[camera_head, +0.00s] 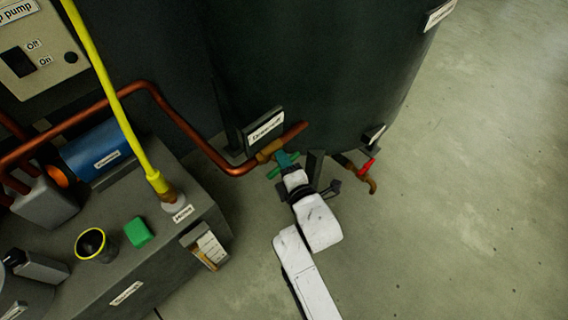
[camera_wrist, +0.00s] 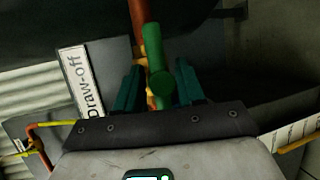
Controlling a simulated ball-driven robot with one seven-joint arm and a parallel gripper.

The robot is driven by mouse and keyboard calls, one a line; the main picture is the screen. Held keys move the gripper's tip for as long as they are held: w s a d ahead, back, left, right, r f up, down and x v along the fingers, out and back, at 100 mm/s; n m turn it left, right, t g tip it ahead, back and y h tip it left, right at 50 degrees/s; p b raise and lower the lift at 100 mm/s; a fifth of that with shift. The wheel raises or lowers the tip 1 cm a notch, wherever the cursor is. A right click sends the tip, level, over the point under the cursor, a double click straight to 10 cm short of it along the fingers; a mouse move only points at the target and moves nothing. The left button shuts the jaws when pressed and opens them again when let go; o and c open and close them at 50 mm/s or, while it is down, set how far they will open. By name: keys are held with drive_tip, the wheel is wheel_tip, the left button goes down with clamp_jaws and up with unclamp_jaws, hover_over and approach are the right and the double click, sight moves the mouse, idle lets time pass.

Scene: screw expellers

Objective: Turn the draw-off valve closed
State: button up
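The draw-off valve has a green bar handle (camera_wrist: 154,48) with a round hub, seen close up in the wrist view. The handle lies roughly in line with the copper pipe behind it. In the head view the green handle (camera_head: 273,173) sits at the brass fitting below the "Draw-off" sign (camera_head: 265,127), partly hidden by my gripper. My gripper (camera_wrist: 158,86) has its two teal fingers apart, one on each side of the handle. Narrow gaps seem to show beside the hub; contact is not clear. In the head view my gripper (camera_head: 288,166) is at the valve.
A dark tank (camera_head: 310,60) stands just behind the valve. A copper pipe (camera_head: 190,130) runs in from the left. A tap with a red handle (camera_head: 367,166) is close on the right. A grey bench (camera_head: 170,245) is at left. The floor (camera_head: 460,220) at right is clear.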

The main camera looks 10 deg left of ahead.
clamp_jaws()
